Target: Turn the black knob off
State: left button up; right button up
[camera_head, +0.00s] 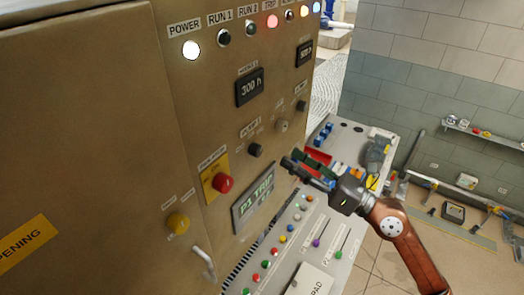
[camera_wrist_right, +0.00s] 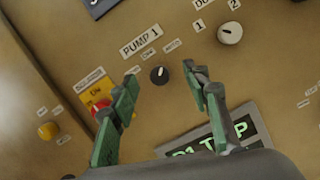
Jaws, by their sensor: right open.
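The black knob (camera_head: 255,150) sits on the tan cabinet front under a label, left of my right gripper. In the right wrist view the black knob (camera_wrist_right: 159,76) is under the PUMP 1 label, with a small pale mark near its top; the small position labels above it are hard to read. My right gripper (camera_head: 300,164) is open and empty, its fingers pointing at the panel, apart from the knob. In the right wrist view its green-padded fingers (camera_wrist_right: 162,84) appear on either side of the knob. My left gripper is not in view.
A red emergency button (camera_head: 223,183) on a yellow plate, a yellow button (camera_head: 178,223) and a lit display (camera_head: 254,203) are lower on the cabinet. A pale knob (camera_head: 282,126) and another black knob (camera_head: 301,106) are farther along. A sloped console (camera_head: 310,226) with several coloured buttons lies below.

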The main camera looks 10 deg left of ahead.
aim_at(260, 152)
jog(key=a+n+p, duration=0.1)
jog(key=a, duration=0.1)
jog(key=w+a+n+h, duration=0.1)
jog(key=a, duration=0.2)
jog(key=a+n+g+h+p, duration=0.1)
jog(key=a+n, duration=0.1)
jog(key=a, duration=0.1)
jog(key=shift+w+a+f+p, duration=0.2)
jog(key=shift+w+f+p, duration=0.05)
jog(key=shift+w+p, duration=0.1)
jog(key=shift+w+a+f, duration=0.1)
jog(key=shift+w+a, duration=0.1)
jog(key=shift+a, duration=0.35)
jog(key=shift+c, duration=0.4)
